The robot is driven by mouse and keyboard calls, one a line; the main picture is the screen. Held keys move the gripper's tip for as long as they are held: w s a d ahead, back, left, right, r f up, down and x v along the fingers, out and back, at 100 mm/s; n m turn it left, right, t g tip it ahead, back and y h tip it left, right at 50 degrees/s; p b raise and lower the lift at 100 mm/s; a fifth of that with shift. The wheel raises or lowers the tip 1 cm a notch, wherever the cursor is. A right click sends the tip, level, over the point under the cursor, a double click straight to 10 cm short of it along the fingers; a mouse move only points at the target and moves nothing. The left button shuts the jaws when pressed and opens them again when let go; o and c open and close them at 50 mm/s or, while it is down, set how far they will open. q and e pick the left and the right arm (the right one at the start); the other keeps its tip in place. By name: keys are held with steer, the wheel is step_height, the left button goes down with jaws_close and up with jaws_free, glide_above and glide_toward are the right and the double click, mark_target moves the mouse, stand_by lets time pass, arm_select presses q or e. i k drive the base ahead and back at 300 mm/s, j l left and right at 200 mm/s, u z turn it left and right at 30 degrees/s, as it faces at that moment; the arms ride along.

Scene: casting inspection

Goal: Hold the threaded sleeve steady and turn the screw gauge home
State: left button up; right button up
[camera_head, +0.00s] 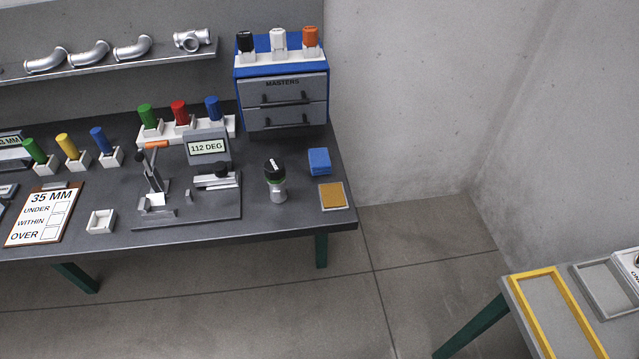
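A small upright metal cylinder (279,194), which looks like the threaded sleeve, stands on the dark bench near its right end. A black knob with a white mark on top, which looks like the screw gauge (274,167), sits on it, with a green band just below the knob. How far its thread is engaged is hidden. Neither of my grippers shows in this view, and nothing is touching the sleeve or the gauge.
Left of the sleeve stands a clamp fixture (190,213) with a "112 DEG" display (207,147). A blue block (319,161) and a tan-topped pad (332,196) lie to its right. The blue masters cabinet (284,100) stands behind. A yellow frame (530,305) lies on another table.

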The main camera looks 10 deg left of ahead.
mark_target(278, 194)
steer(key=z, duration=0.65)
steer(key=k+j, duration=0.2)
steer(key=j, duration=0.2)
steer(key=k+j, duration=0.25)
steer(key=j, duration=0.2)
steer(key=k+j, duration=0.2)
steer(key=j, duration=0.2)
steer(key=k+j, duration=0.2)
steer(key=j, duration=0.2)
